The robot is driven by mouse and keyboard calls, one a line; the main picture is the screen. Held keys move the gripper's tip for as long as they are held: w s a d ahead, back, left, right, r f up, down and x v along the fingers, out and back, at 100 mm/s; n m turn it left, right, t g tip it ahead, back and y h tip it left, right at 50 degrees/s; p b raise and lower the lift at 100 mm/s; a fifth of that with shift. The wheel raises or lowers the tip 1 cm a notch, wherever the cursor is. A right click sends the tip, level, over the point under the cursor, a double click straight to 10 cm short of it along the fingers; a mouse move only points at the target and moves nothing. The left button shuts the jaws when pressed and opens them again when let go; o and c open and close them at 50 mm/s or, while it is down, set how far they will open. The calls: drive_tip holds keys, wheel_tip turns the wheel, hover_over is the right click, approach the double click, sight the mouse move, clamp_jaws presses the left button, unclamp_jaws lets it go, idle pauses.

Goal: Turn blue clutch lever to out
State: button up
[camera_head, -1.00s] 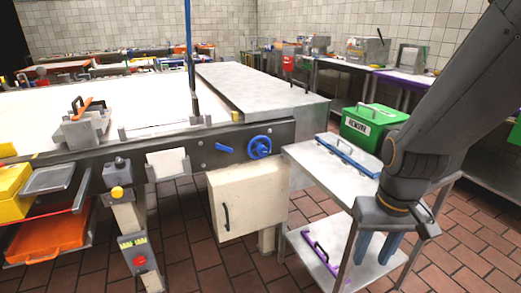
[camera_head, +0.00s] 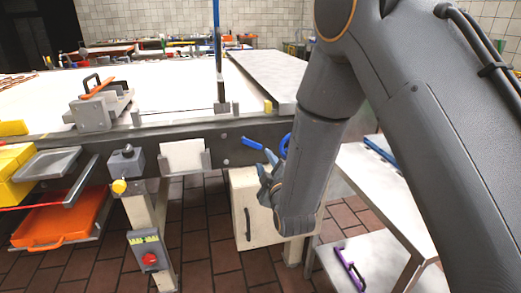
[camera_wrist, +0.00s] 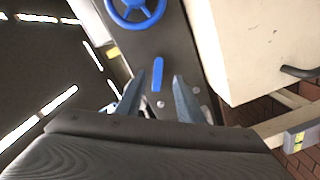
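The blue clutch lever (camera_head: 252,143) sticks out from the dark front panel, left of the blue handwheel (camera_head: 285,146), which my arm partly hides. My gripper (camera_head: 266,175) is just below and right of the lever in the head view. In the wrist view my gripper (camera_wrist: 157,82) is open and empty, its two fingers apart. No contact with the lever shows.
A cream cabinet (camera_head: 240,205) hangs under the panel, close to my gripper; its corner also shows at right in the wrist view. A metal cart (camera_head: 375,205) stands at right, with a purple-handled item (camera_head: 349,268) on its lower shelf. A white plate (camera_head: 182,157) sits left of the lever.

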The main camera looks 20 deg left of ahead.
sight(256, 146)
drive_tip(key=x, duration=0.7)
drive_tip(key=shift+s+a+r, duration=0.15)
drive_tip(key=shift+a+r, duration=0.05)
drive_tip(key=shift+r, duration=0.1)
drive_tip(key=shift+w+a+y, duration=0.3)
drive_tip(key=shift+w+a, duration=0.1)
drive_tip(key=shift+w, duration=0.1)
clamp_jaws()
